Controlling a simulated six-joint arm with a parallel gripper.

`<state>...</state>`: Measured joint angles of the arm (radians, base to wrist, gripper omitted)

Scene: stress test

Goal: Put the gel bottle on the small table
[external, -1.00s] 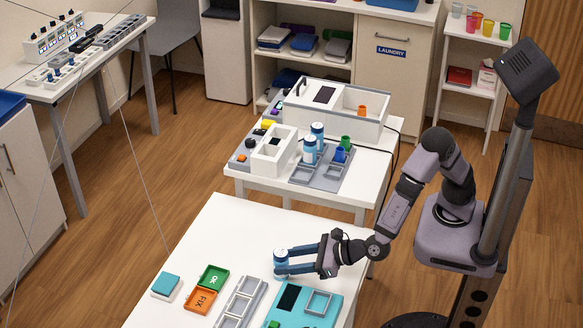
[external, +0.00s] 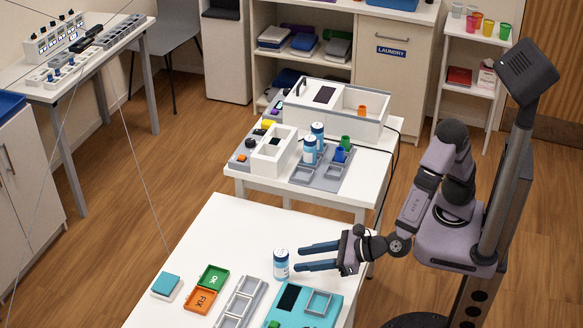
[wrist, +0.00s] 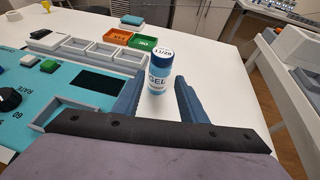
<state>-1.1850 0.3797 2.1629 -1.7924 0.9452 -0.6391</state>
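Which table the task calls small is not marked in the pictures.
Beside the bottle lie a grey divided tray (external: 240,302), a teal device (external: 300,305), and green (external: 213,277) and orange (external: 201,300) trays. A second white table (external: 366,187) behind holds two similar bottles (external: 310,149), cups and boxes. The foreground table's far left part is clear.

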